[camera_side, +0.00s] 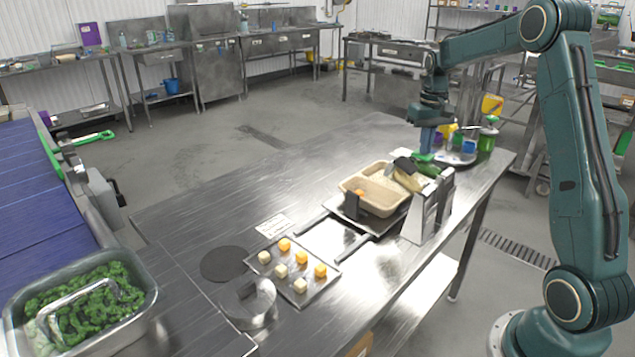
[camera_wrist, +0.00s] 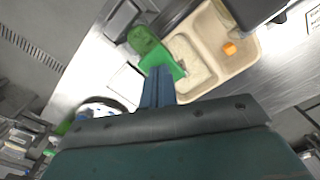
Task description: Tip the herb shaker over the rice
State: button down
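The herb shaker, bright green at one end and darker green at the other, is tilted at my fingertips in the wrist view (camera_wrist: 145,42) and in the side view (camera_side: 427,167). My gripper (camera_side: 427,148) points down with its blue fingers close together; they appear shut on the shaker, though the contact is partly hidden. In the wrist view the fingers (camera_wrist: 158,88) meet its bright green part. A tan compartment tray (camera_side: 383,207) stands just left of the shaker in the side view. Pale rice (camera_wrist: 190,55) lies in the compartment beside the shaker in the wrist view.
An orange cube (camera_wrist: 230,48) sits in another compartment of the tan tray. A metal stand (camera_side: 437,205) is right of the tray. Coloured containers (camera_side: 468,147) and a green jar (camera_side: 487,140) stand behind. A plate of cubes (camera_side: 318,290) lies in front.

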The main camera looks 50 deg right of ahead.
jog(key=shift+w+f, duration=0.25)
jog(key=shift+f, duration=0.45)
jog(key=shift+w+f, duration=0.2)
jog(key=shift+f, duration=0.45)
jog(key=shift+r, duration=0.2)
jog(key=shift+s+r, duration=0.3)
jog(key=shift+r, duration=0.65)
jog(key=shift+s+r, duration=0.25)
jog(key=shift+r, duration=0.7)
jog(key=shift+s+r, duration=0.3)
jog(key=shift+r, duration=0.65)
notch_tip(320, 180, up, 6)
jog(key=shift+r, duration=0.25)
jog(key=shift+f, duration=3.3)
